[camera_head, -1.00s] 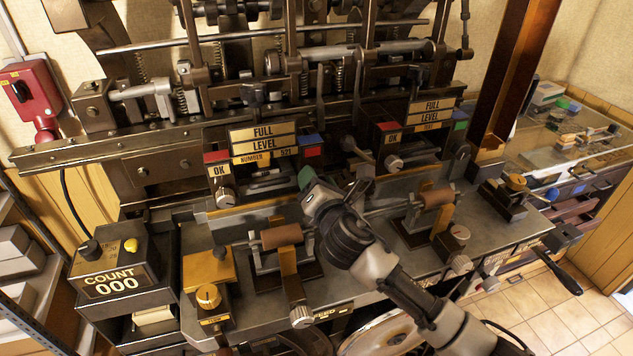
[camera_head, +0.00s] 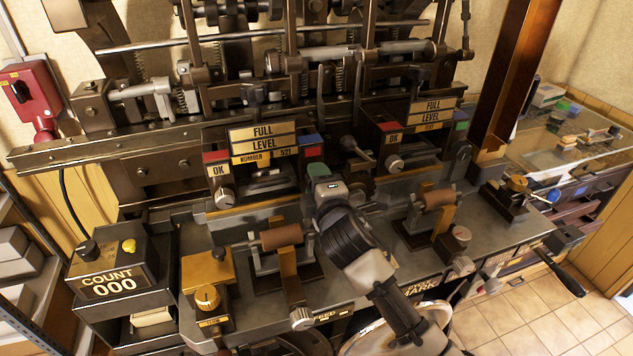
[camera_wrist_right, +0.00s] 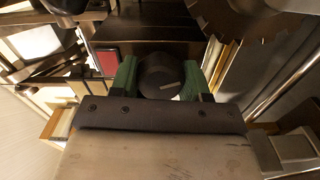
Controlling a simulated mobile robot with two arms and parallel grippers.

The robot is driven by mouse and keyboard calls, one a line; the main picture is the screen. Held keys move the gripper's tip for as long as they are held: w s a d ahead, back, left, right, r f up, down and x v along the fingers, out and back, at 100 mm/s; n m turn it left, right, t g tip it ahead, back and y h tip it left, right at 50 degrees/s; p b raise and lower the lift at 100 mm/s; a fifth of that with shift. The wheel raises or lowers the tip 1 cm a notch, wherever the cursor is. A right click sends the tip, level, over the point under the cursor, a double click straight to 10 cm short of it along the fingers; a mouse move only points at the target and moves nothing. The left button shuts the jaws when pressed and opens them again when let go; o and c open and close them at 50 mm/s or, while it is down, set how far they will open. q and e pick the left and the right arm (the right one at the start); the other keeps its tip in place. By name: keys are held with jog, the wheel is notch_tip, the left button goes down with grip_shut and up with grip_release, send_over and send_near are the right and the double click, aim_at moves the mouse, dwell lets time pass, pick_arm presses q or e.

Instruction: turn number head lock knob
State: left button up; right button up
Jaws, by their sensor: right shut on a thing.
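The number head (camera_head: 263,142), with its FULL, LEVEL and NUMBER 521 plates, sits left of centre on the press in the head view. My right gripper (camera_head: 319,172) is at the head's lower right corner, below the blue and red blocks. In the right wrist view a dark round knob (camera_wrist_right: 159,76) with a pale pointer line lies between the green fingertips of my right gripper (camera_wrist_right: 158,82). The fingers are shut on it, one on each side. My gripper hides this knob in the head view. My left gripper is not in view.
A second head (camera_head: 428,118) stands to the right. Two brown rollers, one at left (camera_head: 281,237) and one at right (camera_head: 439,198), stand on the bench either side of my right arm. A COUNT 000 box (camera_head: 110,270) is at front left.

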jog(key=m, duration=0.5)
jog(key=shift+f+m, duration=0.1)
jog(key=shift+m, duration=0.2)
dwell(0.4)
jog(key=o, duration=0.9)
jog(key=b+v, duration=0.3)
jog(key=v, duration=0.8)
jog(key=shift+w, duration=0.1)
